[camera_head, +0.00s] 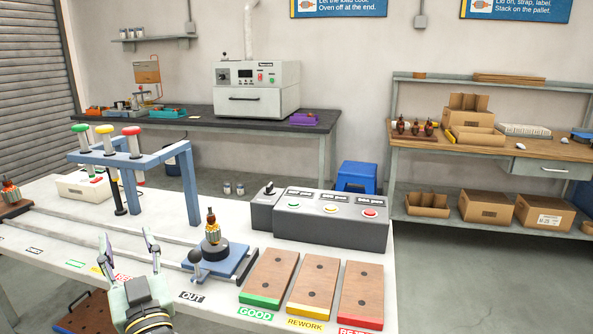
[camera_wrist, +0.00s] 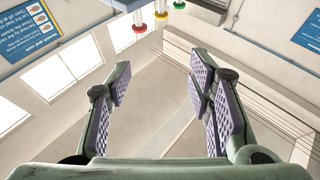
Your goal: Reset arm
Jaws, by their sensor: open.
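My gripper (camera_head: 130,256) is raised over the front edge of the white bench in the head view. Its two fingers are spread and nothing is between them. In the wrist view the open fingers (camera_wrist: 163,95) point up toward the wall and ceiling, with purple ridged pads. To the right of my gripper an armature (camera_head: 212,228) stands upright on a dark round holder on a blue plate (camera_head: 238,262). My gripper is apart from it.
A blue frame (camera_head: 175,157) with green, yellow and red knobs stands behind my gripper. A grey button box (camera_head: 330,222) and green, yellow and red-edged wooden boards (camera_head: 312,285) lie to the right. Another armature (camera_head: 10,190) is at far left. A dark back table holds an oven (camera_head: 256,88).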

